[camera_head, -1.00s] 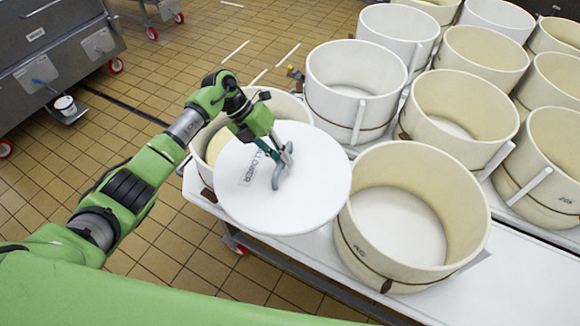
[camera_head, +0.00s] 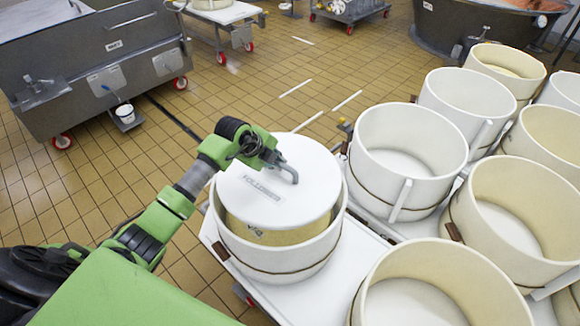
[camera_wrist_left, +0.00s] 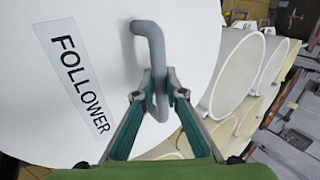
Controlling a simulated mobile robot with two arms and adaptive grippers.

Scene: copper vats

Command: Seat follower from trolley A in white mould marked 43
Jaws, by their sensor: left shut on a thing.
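The follower (camera_head: 310,180) is a white disc with a grey bent handle (camera_head: 291,175) and a FOLLOWER label. My left gripper (camera_head: 272,157) is shut on the handle; the left wrist view shows both fingertips (camera_wrist_left: 160,88) closed around it. The follower lies over the opening of a white mould (camera_head: 275,258) at the near left corner of the moulds. A cream, round-sided thing (camera_head: 285,236) shows between disc and mould rim. The disc's far edge stands above the rim, and I cannot tell whether it rests on anything. No number 43 is readable. My right gripper is not in view.
Other moulds stand close by: a white one (camera_head: 408,155) to the right and a cream one (camera_head: 430,285) at the front. A bare strip of the white trolley top (camera_head: 345,270) shows between them. A grey metal vat (camera_head: 95,65) stands left, across open tiled floor.

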